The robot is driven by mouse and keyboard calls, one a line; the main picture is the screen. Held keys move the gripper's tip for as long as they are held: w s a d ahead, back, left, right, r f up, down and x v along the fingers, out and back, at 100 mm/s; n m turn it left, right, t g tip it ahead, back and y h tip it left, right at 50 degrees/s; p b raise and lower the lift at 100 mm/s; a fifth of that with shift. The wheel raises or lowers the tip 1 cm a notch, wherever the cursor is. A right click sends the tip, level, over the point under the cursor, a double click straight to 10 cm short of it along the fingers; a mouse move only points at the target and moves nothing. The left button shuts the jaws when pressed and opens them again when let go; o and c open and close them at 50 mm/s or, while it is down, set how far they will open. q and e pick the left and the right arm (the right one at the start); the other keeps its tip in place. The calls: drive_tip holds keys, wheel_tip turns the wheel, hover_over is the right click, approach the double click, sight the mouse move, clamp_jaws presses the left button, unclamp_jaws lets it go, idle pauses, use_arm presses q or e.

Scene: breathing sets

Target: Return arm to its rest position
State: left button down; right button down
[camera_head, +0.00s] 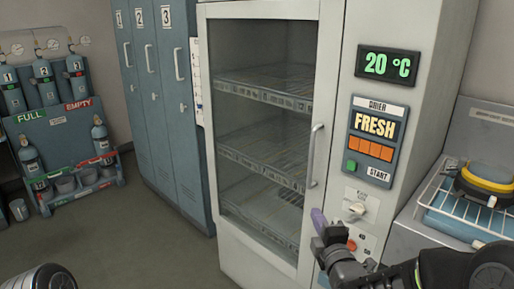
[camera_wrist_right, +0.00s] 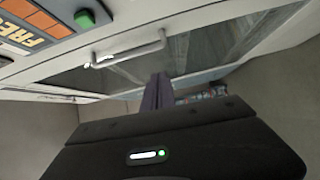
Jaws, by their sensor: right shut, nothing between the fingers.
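My right arm comes in from the lower right in the head view. Its gripper (camera_head: 318,221) is in front of the drying cabinet (camera_head: 333,110), beside the lower end of the door handle (camera_head: 313,155) and left of the control knobs. The purple fingers are shut together and hold nothing. They show in the right wrist view (camera_wrist_right: 158,92), below the handle (camera_wrist_right: 125,50) in that picture. I cannot tell whether they touch the cabinet. My left gripper is not in view.
The cabinet's glass door looks closed, with bare wire shelves (camera_head: 265,150) behind it. A display (camera_head: 389,64) reads 20 °C above a FRESH panel (camera_head: 375,125). A wire rack (camera_head: 465,205) with a yellow-and-black item (camera_head: 487,180) stands right. Lockers (camera_head: 165,100) and a cylinder rack (camera_head: 65,140) stand left.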

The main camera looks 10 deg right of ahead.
drive_tip(key=s+a+f+m+g+y+p, duration=0.1)
drive_tip(key=s+a+f+m+g, duration=0.25)
drive_tip(key=f, duration=0.35)
drive_tip(key=s+a+f+m+g, duration=0.25)
drive_tip(key=f+m, duration=0.25)
drive_tip(key=f, duration=0.3)
drive_tip(key=s+a+f+m+g+y+p, duration=0.1)
drive_tip(key=s+a+f+m+g, duration=0.2)
drive_tip(key=f+m, duration=0.3)
drive_tip(key=s+a+f+m+g+p, duration=0.1)
drive_tip(key=s+a+f+g, duration=0.1)
drive_tip(key=s+f, duration=0.3)
drive_tip(key=s+a+f+m+g+y+p, duration=0.1)
drive_tip(key=s+f, duration=0.4)
drive_tip(key=s, duration=0.6)
drive_tip(key=s+a+f+m+g+p, duration=0.1)
drive_tip(key=s+a+f+m+g, duration=0.2)
drive_tip(key=s+f+g, duration=0.2)
drive_tip(key=s+f, duration=0.1)
drive_tip(key=s, duration=0.2)
drive_tip(key=shift+s+y, duration=0.3)
drive_tip(key=shift+s, duration=0.05)
drive_tip(key=shift+w+r, duration=0.1)
